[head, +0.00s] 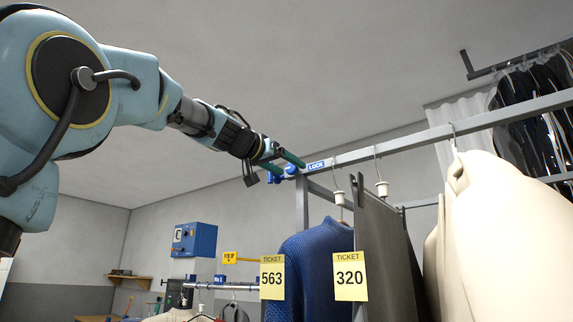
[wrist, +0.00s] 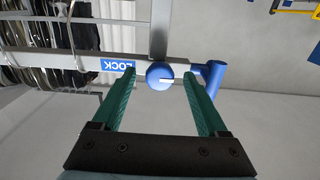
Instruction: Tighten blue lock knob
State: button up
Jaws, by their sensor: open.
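The blue lock knob (wrist: 160,76) is round with a white line across its face. In the wrist view it sits on the grey rail, just right of a blue LOCK label (wrist: 117,65). My gripper (wrist: 162,75) is open, with one green finger on each side of the knob and visible space between. I cannot tell whether the fingers are level with the knob in depth. In the head view my gripper (head: 280,168) is at the rail end beside the LOCK label (head: 316,165), and the knob (head: 291,169) is small and partly hidden by the fingers.
A blue rail end piece (wrist: 212,76) stands right of the knob, close to one finger. The grey rail (head: 440,134) carries a blue sweater (head: 312,265), a grey garment and cream garments. Ticket cards 563 (head: 272,277) and 320 (head: 350,276) hang below. Space left of the rail end is free.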

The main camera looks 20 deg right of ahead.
grip_shut()
dwell(0.5)
jog(key=shift+f+b, duration=0.1)
jog(key=shift+b, duration=0.3)
jog(key=m+b, duration=0.3)
jog(key=shift+f+b, duration=0.2)
jog(key=shift+b, duration=0.2)
jog(key=m+b, duration=0.4)
jog(key=m, duration=0.1)
jog(key=shift+w+a+r, duration=0.1)
jog(key=shift+r, duration=0.1)
jog(key=m+b, duration=0.1)
jog(key=m, duration=0.3)
jog(key=shift+r+m, duration=0.1)
jog(key=shift+m, duration=0.3)
jog(key=shift+r+m+b, duration=0.1)
jog(key=shift+m+b, duration=0.5)
jog(key=shift+m, duration=2)
